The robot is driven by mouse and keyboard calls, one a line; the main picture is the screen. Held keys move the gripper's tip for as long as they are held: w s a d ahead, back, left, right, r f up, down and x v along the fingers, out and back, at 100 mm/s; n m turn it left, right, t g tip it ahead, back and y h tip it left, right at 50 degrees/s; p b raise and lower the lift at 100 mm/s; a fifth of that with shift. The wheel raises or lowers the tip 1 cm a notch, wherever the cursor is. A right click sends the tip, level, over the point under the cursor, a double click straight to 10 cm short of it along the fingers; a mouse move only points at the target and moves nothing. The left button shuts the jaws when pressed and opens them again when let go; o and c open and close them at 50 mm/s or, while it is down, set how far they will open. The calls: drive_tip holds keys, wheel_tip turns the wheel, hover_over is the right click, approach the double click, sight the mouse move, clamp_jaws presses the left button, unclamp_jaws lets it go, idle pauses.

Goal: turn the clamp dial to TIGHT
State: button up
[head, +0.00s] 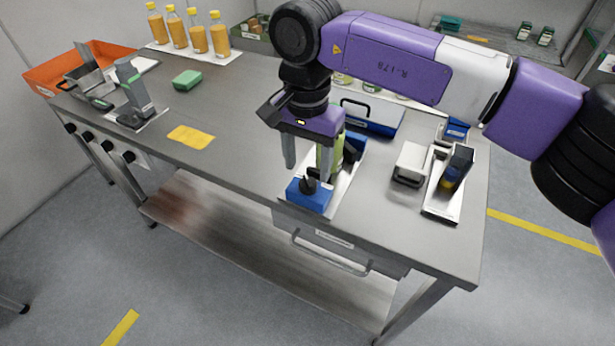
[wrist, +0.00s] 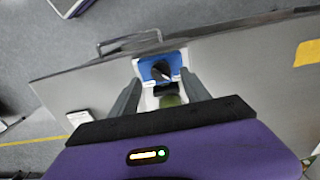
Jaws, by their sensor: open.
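The clamp dial is a black knob (head: 308,184) on top of a blue block (head: 309,197) near the table's front edge. It also shows in the wrist view as a dark knob (wrist: 160,70) on blue, ahead of my fingers. Its markings are too small to read. My gripper (head: 307,170) points down above and around the block, fingers apart and empty. In the wrist view my gripper (wrist: 158,88) has one finger on each side of the block. A green jar or bottle (head: 329,152) stands behind the dial, partly hidden by my gripper.
A white box with a handle (head: 410,163) and a device on a tray (head: 450,180) stand to the right. A yellow cloth (head: 191,137) lies to the left. Several orange bottles (head: 197,33) stand at the back. The table middle is clear. A drawer handle (head: 330,254) is below the edge.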

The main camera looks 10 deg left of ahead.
sight(307, 184)
drive_tip(key=shift+f, duration=2.4)
clamp_jaws()
